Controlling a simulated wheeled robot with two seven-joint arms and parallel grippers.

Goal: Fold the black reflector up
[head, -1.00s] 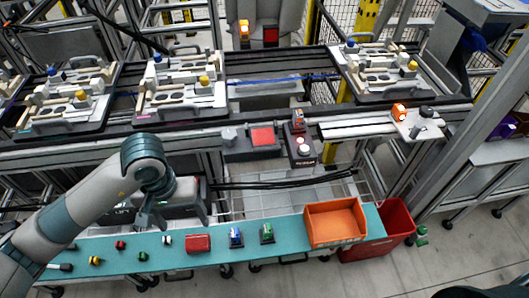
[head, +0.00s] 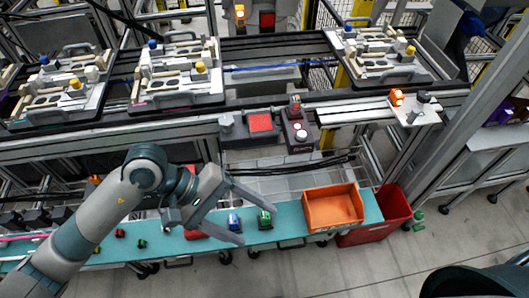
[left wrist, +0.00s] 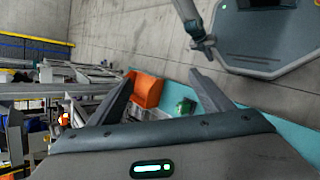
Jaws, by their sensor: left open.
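A small dark part (head: 424,97), which may be the black reflector, sits on a pale plate (head: 416,113) at the right end of the rail in the head view. It is too small to tell how it is folded. My left gripper (head: 261,226) is open and empty over the teal shelf, well to the left of and nearer than that part. Its spread fingers also show in the left wrist view (left wrist: 163,80). A grey arm end, probably my right gripper (left wrist: 206,44), shows at the top of the left wrist view; its jaws are unclear.
An orange bin (head: 333,207) stands on the teal shelf (head: 287,226), with a red bin (head: 392,218) beside it. An orange device (head: 396,97) sits left of the dark part. A button box (head: 300,136) and fixture pallets (head: 385,55) line the conveyor.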

